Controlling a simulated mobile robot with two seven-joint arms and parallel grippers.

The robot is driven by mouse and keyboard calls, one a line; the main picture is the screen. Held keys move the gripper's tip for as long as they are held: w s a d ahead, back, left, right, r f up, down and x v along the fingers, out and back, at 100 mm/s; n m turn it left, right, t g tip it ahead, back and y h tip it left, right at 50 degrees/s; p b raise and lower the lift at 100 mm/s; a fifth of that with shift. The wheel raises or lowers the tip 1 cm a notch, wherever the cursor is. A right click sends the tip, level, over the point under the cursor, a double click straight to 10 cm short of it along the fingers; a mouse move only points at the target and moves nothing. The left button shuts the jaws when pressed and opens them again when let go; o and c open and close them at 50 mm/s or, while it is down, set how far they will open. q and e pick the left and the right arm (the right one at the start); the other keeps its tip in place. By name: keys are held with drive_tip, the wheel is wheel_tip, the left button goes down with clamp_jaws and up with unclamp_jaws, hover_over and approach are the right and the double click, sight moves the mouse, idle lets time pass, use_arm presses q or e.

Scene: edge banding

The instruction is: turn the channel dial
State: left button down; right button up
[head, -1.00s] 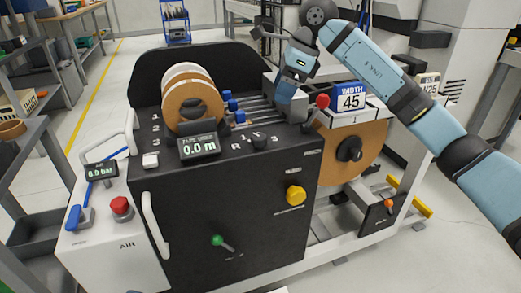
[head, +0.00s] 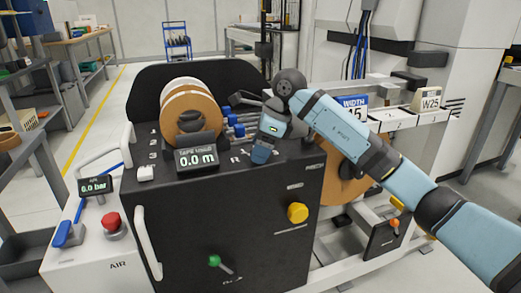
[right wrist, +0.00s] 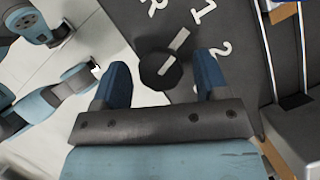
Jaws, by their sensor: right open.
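The channel dial (right wrist: 160,68) is a dark round knob with a pale pointer bar on the machine's black top. In the right wrist view its pointer leans up and right, roughly toward the painted 1; an R and a 2 stand beside it. My right gripper (head: 260,155) is open over the dial and hides it in the head view. In the right wrist view the blue fingers of my right gripper (right wrist: 160,70) stand apart on either side of the dial. I cannot tell whether they touch it. My left gripper does not show.
A tape display (head: 197,159) reading 0.0 m stands left of my right gripper, with brown tape rolls (head: 190,108) behind it. A yellow knob (head: 298,213) and a green lever (head: 215,261) are on the front. A red button (head: 111,221) is on the air unit.

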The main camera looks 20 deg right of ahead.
drive_tip(key=c, duration=0.9)
